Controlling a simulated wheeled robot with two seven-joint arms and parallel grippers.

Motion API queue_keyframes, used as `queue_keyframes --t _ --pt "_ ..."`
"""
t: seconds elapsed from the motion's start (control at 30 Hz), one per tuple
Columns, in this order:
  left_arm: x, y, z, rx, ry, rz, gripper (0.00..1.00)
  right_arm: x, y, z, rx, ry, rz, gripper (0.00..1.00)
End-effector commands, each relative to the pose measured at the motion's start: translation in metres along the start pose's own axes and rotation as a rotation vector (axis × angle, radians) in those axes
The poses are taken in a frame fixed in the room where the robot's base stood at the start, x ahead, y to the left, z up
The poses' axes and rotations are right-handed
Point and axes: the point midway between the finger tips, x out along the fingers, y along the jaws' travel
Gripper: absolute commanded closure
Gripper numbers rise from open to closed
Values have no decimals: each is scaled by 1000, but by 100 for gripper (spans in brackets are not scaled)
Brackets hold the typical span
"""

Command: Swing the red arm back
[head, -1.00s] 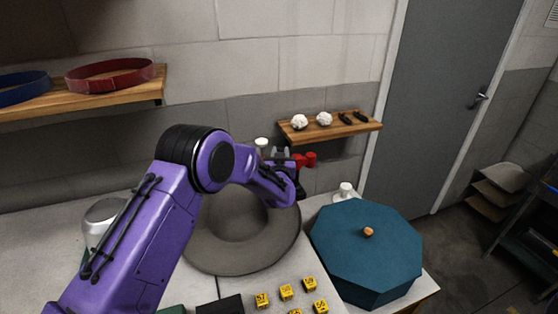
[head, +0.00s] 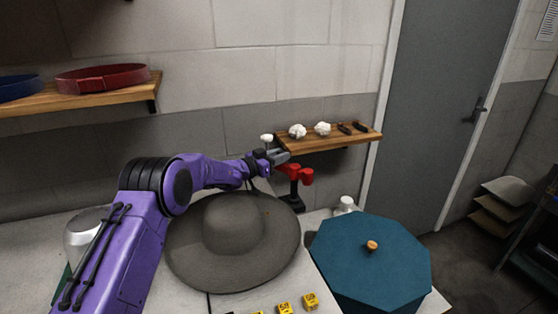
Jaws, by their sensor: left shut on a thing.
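The red arm (head: 291,169) shows as short red parts on a dark post at the back of the table, behind the hat. My left gripper (head: 277,157) is at its left end, shut on it. The exact grip spot is small and partly hidden by the gripper. A white knob (head: 266,138) stands up just above the gripper. The wide grey hat (head: 235,225) lies in front, below my left arm. My right gripper is out of view.
A teal octagonal box (head: 375,262) with an orange knob stands at the right. A white bottle (head: 345,204) is behind it. Yellow number blocks (head: 284,308) lie at the front. A wall shelf (head: 330,138) hangs close behind the gripper.

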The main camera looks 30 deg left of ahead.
Motion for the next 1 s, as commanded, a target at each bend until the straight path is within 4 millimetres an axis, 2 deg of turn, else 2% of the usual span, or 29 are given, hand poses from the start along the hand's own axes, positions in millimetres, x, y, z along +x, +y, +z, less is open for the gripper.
queue_keyframes --t 0.03,0.3,0.77,0.8,0.83,1.0 --pt "1 -1 -5 1 11 21 100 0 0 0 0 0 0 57" --pt "-2 -7 -6 1 12 80 100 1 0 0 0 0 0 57" --pt "-2 -7 -6 -2 13 89 100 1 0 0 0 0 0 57" --pt "-2 -8 -6 -2 13 89 58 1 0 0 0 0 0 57" --pt "-2 -8 -5 -1 12 89 48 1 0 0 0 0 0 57" --pt "-3 -8 -3 -1 8 87 48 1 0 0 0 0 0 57"
